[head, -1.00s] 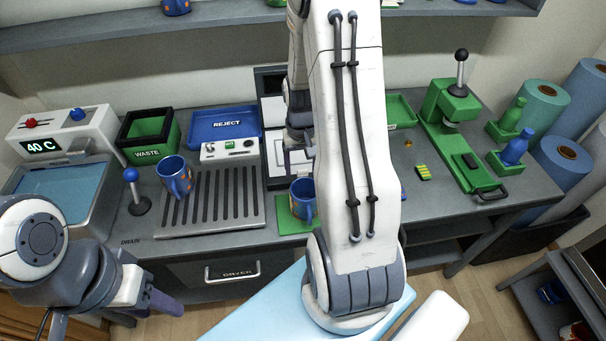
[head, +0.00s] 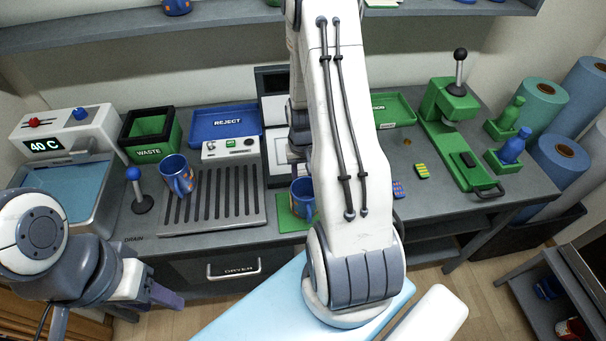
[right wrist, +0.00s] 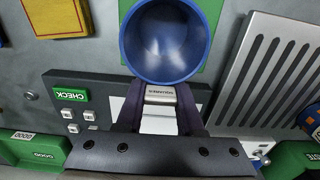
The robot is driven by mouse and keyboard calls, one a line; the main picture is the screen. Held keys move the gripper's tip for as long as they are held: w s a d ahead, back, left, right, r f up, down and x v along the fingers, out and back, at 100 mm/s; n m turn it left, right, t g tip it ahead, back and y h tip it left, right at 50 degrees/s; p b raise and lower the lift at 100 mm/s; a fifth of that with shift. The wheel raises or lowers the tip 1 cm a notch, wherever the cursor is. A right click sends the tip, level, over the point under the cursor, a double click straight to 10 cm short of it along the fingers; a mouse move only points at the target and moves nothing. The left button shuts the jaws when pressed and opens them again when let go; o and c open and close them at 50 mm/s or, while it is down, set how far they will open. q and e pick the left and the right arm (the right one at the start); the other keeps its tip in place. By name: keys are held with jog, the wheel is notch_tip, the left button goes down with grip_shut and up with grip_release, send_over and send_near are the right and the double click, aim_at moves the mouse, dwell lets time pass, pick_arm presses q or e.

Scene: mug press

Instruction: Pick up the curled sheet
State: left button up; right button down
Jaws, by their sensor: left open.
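I cannot make out a clearly curled sheet. Two small flat patterned pieces lie on the bench in the head view: a blue one with red marks (head: 398,190) and a green-and-yellow striped one (head: 422,171). My right gripper (right wrist: 159,100) is over the check station, its fingers apart with nothing visibly held. In the head view its arm hides most of it. A blue mug (right wrist: 163,40) stands beyond the fingertips on a green mat; it also shows in the head view (head: 302,196). My left gripper (head: 165,297) is open and empty at lower left, in front of the bench.
Another blue mug (head: 177,176) stands at the drain rack (head: 213,205). A green press (head: 450,130) stands at right. The waste bin (head: 150,135) and reject tray (head: 226,125) are at the back left. My right arm crosses the bench middle.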

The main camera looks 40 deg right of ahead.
jog(key=shift+s, duration=0.1)
notch_tip(320, 180, up, 10)
jog(key=shift+f+b, duration=0.1)
jog(key=shift+b, duration=0.7)
jog(key=shift+r+p, duration=1.75)
jog(key=shift+r, duration=0.15)
